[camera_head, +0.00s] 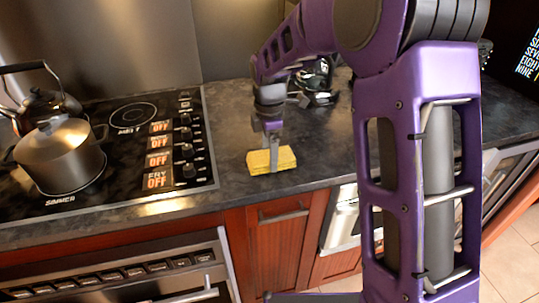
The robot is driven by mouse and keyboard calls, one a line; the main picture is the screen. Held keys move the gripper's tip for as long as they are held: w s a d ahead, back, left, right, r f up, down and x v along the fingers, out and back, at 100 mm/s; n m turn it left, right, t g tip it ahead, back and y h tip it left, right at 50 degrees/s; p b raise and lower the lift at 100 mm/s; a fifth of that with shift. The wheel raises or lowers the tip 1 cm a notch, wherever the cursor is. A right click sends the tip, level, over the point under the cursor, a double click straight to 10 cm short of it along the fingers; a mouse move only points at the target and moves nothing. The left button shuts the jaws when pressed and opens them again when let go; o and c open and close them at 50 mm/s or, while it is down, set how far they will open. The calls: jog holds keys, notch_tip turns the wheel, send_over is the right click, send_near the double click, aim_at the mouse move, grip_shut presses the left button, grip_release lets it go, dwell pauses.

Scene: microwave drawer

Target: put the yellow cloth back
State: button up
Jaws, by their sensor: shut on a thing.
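The yellow cloth (259,163) is a folded, block-like yellow piece at the dark countertop (228,118), just right of the stove. My gripper (273,152) reaches down from above with its fingers at the cloth and is shut on it. One finger shows in front of the cloth's upper edge; the other is hidden. I cannot tell whether the cloth touches the counter or hangs slightly above it.
A black stove (125,150) with knobs lies to the left, holding a pot (60,158) and a kettle (40,102). A dark object (318,85) stands behind my gripper. Below the counter are a red wooden drawer front (285,225) and an oven (130,275).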

jog(key=shift+f, duration=0.25)
jog(key=shift+f, duration=0.15)
jog(key=o, duration=1)
notch_tip(320, 180, up, 12)
jog(key=shift+r+p, duration=0.2)
jog(key=shift+p, duration=0.55)
